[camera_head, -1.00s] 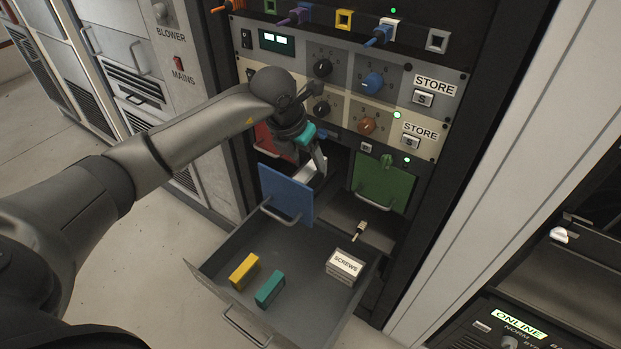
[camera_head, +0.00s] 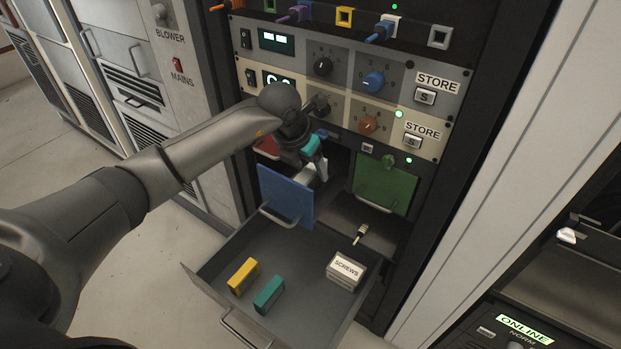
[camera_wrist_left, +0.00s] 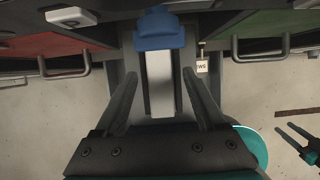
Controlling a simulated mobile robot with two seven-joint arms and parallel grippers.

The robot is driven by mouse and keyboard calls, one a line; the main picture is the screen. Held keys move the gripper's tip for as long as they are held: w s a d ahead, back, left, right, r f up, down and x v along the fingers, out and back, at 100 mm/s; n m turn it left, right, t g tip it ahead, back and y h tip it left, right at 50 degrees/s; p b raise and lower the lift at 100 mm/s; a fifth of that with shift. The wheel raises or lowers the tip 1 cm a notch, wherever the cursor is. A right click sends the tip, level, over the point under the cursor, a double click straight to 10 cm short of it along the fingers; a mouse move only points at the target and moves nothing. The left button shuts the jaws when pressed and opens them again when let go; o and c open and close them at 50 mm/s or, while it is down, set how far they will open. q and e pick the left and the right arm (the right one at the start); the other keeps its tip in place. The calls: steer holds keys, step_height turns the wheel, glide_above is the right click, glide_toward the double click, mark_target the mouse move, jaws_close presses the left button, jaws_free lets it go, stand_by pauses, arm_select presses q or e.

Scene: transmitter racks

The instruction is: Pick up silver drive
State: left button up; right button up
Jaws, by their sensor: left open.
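The silver drive (camera_head: 312,172) shows as a pale block behind the blue front panel (camera_head: 286,196), mostly hidden by that panel and my gripper. In the left wrist view a long silver-white block (camera_wrist_left: 160,84) lies between the fingers, with a blue piece (camera_wrist_left: 158,30) at its far end. My left gripper (camera_head: 321,164) is at the rack opening, just above the blue panel. Its fingers (camera_wrist_left: 160,95) stand apart on either side of the block, with visible gaps. Dark prongs with teal (camera_wrist_left: 298,140), apparently my right gripper, show small at the lower right of the wrist view.
An open drawer (camera_head: 213,262) below holds a yellow block (camera_head: 242,276), a teal block (camera_head: 269,294) and a SCREWS box (camera_head: 345,270). The green panel (camera_head: 384,184) with a handle is right of the opening. The red panel (camera_head: 267,147) is left.

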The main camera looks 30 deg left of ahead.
arm_select(q)
steer(key=shift+f, duration=0.2)
stand_by(0.3)
jaws_close()
stand_by(0.4)
